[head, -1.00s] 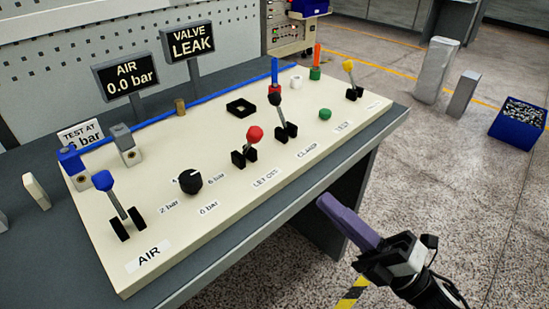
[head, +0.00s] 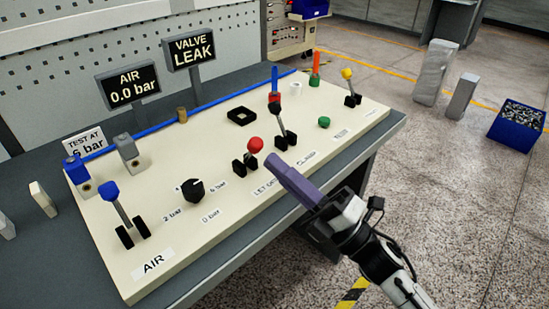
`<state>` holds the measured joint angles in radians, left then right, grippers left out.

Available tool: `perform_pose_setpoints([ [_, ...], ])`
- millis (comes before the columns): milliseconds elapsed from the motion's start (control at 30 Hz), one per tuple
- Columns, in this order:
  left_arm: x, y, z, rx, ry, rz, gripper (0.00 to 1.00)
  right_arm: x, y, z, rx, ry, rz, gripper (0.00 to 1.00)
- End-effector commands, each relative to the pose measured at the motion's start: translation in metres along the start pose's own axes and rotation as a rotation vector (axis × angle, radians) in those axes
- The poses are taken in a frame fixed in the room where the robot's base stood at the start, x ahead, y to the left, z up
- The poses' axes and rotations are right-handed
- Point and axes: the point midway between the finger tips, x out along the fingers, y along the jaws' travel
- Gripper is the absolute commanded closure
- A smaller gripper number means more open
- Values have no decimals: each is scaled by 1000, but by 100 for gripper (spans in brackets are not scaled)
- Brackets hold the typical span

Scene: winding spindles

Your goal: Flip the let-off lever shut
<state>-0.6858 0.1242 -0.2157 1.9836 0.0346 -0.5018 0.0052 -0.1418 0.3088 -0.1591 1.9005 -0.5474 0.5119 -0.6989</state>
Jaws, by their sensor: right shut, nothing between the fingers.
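The let-off lever (head: 255,146) has a red ball knob and a short stem between two black blocks, behind the LET OFF label on the cream panel (head: 180,258). Its knob leans up and to the right. My right gripper (head: 275,163) has purple fingers, shut and empty, just right of and nearer than the red knob. The fingers cover part of the LET OFF and CLAMP labels. I cannot tell whether they touch the panel; they look apart from the lever. My left gripper is not in view.
The black-knobbed clamp lever (head: 278,120) stands close behind the fingertips. A black dial (head: 192,190) and the blue-knobbed AIR lever (head: 115,205) are to the left. The yellow-knobbed lever (head: 349,85) is at the far right. The displays read AIR 0.0 bar (head: 128,88) and VALVE LEAK (head: 190,48).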

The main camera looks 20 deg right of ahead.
Motion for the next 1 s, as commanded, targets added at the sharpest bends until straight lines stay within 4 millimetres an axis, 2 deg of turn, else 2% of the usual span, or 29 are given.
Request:
perform_pose_setpoints([
  [200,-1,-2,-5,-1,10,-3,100,15,0,0,1,-1,-1,100],
  [633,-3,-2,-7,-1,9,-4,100,16,1,0,1,0,-6,100],
  [1000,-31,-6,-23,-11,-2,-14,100,31,15,3,20,1,-145,100],
])
